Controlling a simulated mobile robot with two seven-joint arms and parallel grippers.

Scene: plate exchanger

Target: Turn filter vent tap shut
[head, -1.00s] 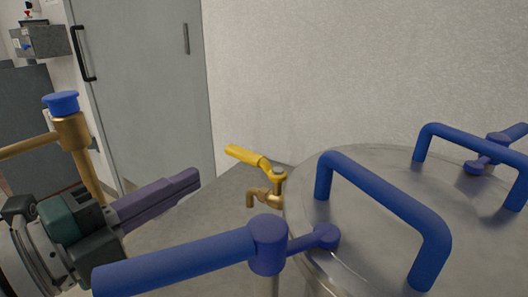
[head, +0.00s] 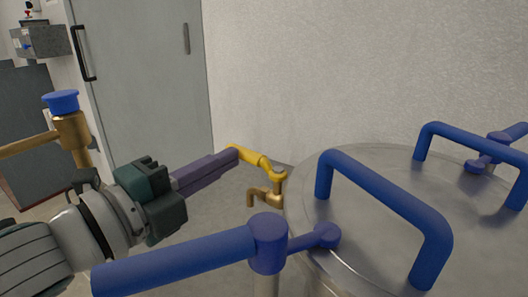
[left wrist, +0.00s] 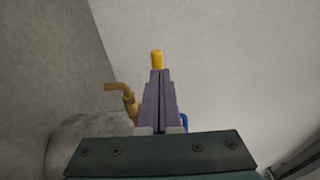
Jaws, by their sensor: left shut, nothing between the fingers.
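The filter vent tap is a small brass tap (head: 262,195) with a yellow lever (head: 255,158), on the left side of the steel filter vessel. The lever points to the left in the head view. My left gripper (head: 236,155) is shut and empty, its purple fingertips at the lever's left end. Whether they touch it I cannot tell. In the left wrist view the yellow lever end (left wrist: 156,58) shows just beyond the fingertips (left wrist: 160,72), and the brass spout (left wrist: 120,88) is to their left. My right gripper is not in view.
The steel vessel lid (head: 380,205) carries a blue bar handle (head: 385,190). A long blue clamp handle (head: 180,262) crosses below my left gripper. A brass pipe with a blue cap (head: 61,101) stands at left. A grey door (head: 145,90) and wall are behind.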

